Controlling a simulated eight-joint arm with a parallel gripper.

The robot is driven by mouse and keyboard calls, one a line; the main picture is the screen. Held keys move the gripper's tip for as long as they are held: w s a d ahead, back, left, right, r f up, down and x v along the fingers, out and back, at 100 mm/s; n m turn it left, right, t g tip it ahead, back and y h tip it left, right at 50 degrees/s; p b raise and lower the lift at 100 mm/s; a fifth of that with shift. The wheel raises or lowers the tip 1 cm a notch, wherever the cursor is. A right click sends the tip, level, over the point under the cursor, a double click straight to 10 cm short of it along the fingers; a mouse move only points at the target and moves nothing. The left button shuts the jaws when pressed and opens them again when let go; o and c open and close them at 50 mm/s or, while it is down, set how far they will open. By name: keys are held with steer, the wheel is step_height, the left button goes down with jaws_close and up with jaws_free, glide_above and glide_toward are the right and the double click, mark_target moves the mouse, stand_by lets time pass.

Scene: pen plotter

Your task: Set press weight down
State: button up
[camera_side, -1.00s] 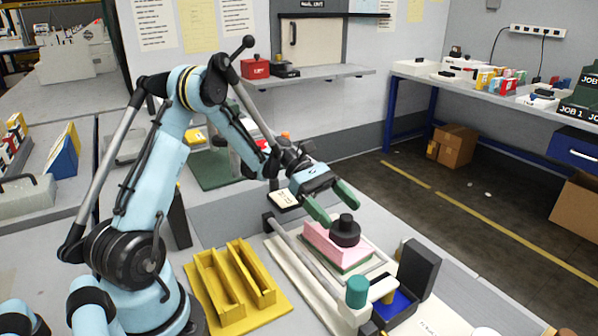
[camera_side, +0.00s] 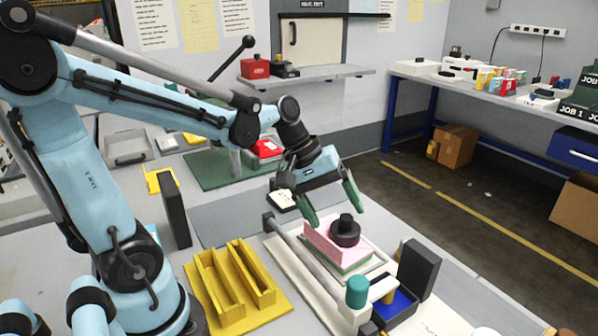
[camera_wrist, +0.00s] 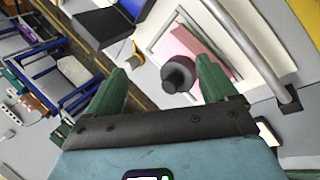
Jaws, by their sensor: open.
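The press weight (camera_side: 345,231) is a black round disc with a knob on top. It rests on a pink block (camera_side: 322,240) on the plotter bed in the side view. In the wrist view the weight (camera_wrist: 178,76) lies between the lines of my two fingers, with the pink block (camera_wrist: 188,44) beneath it. My gripper (camera_side: 331,204) has green fingers spread wide, just above and behind the weight, touching nothing that I can see. In the wrist view my gripper (camera_wrist: 162,82) is empty.
The plotter's grey rail (camera_side: 305,255) runs along the near side of the block. A teal-capped post (camera_side: 357,292), a dark upright block (camera_side: 417,270) and a blue tray (camera_side: 396,304) stand nearby. A yellow slotted holder (camera_side: 235,285) lies left.

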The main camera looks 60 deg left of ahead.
steer(key=s+m+t+y, duration=0.1)
steer(key=m, duration=0.2)
steer(key=s+m+t+y, duration=0.1)
steer(key=s+m+y, duration=0.1)
steer(key=m, duration=0.1)
steer(key=s+r+m+t+y, duration=0.1)
steer(key=s+m, duration=0.1)
steer(key=m, duration=0.1)
steer(key=shift+a+m, duration=0.1)
steer(key=shift+m, duration=0.3)
stand_by(0.8)
